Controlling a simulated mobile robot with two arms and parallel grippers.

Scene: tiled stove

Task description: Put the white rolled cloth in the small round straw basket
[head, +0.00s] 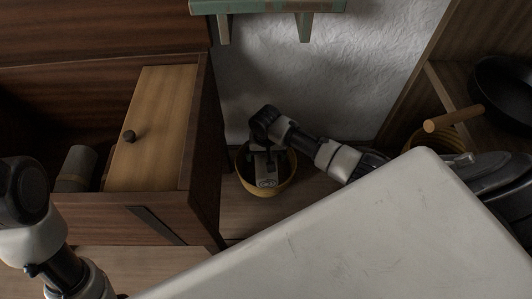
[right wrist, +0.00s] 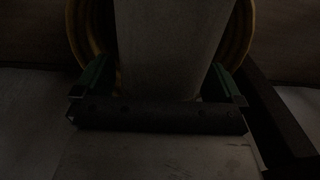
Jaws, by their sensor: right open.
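A small round yellow straw basket (head: 284,186) stands on the wooden floor near the white wall in the head view. Its ringed yellow wall (right wrist: 88,35) also shows in the right wrist view. A pale, long thing, apparently the white rolled cloth (head: 267,183), is inside the basket; it shows dimly between the fingers in the right wrist view (right wrist: 165,50). My right gripper (head: 266,162) is open and points down into the basket, its fingers on either side of the cloth. Contact cannot be told in the dark wrist picture. Of my left arm only dark and white links show.
A wooden cabinet with an open compartment (head: 165,203) stands to the left, holding a grey cylinder (head: 75,168). On the right, a shelf holds a black pan (head: 500,88) with a wooden handle and another yellow round container (head: 420,138). A green bracketed shelf (head: 265,7) hangs above.

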